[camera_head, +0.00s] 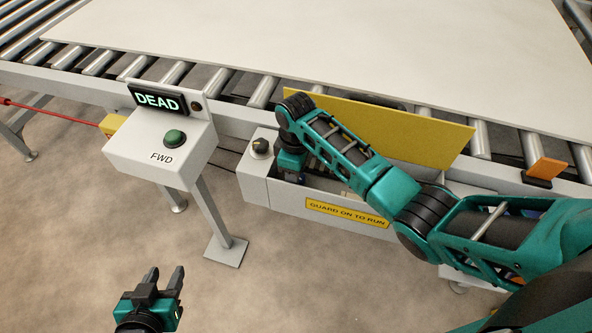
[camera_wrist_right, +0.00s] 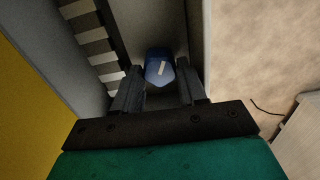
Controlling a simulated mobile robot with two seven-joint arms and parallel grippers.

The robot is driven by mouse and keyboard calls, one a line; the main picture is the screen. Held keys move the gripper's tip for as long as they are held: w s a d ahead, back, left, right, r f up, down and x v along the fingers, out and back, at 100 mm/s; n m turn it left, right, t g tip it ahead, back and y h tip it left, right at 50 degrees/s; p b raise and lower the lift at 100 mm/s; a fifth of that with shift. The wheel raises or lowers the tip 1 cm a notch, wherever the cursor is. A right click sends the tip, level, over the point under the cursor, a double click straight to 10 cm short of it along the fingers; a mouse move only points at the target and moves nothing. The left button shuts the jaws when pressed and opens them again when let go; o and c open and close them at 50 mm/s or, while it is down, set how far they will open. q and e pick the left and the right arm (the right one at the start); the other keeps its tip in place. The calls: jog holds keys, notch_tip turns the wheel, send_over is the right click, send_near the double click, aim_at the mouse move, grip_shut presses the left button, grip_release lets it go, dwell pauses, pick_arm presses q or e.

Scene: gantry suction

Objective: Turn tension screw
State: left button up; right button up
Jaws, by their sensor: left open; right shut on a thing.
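The tension screw has a blue head with a pale mark (camera_wrist_right: 160,68) and shows in the right wrist view, inside a narrow grey housing. My right gripper (camera_wrist_right: 160,88) is shut on the blue head, one finger on each side. In the head view my right gripper (camera_head: 296,178) reaches down into the open top of the drive housing (camera_head: 285,197), and my own arm hides most of it. My left gripper (camera_head: 166,282) is open and empty above the floor at the lower left, apart from everything.
A yellow guard panel (camera_head: 420,132) stands behind the housing. A black knob (camera_head: 260,147) sits on the housing's left end. A control box (camera_head: 160,150) with a green button and a "DEAD" display stands left. The conveyor carries a large pale board (camera_head: 330,50). Floor in front is clear.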

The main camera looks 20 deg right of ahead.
jog(key=shift+n, duration=0.7)
jog(key=o, duration=0.9)
jog(key=shift+o, duration=0.8)
jog(key=shift+a+f, duration=0.1)
jog(key=shift+s+n, duration=0.15)
jog(key=shift+n, duration=0.15)
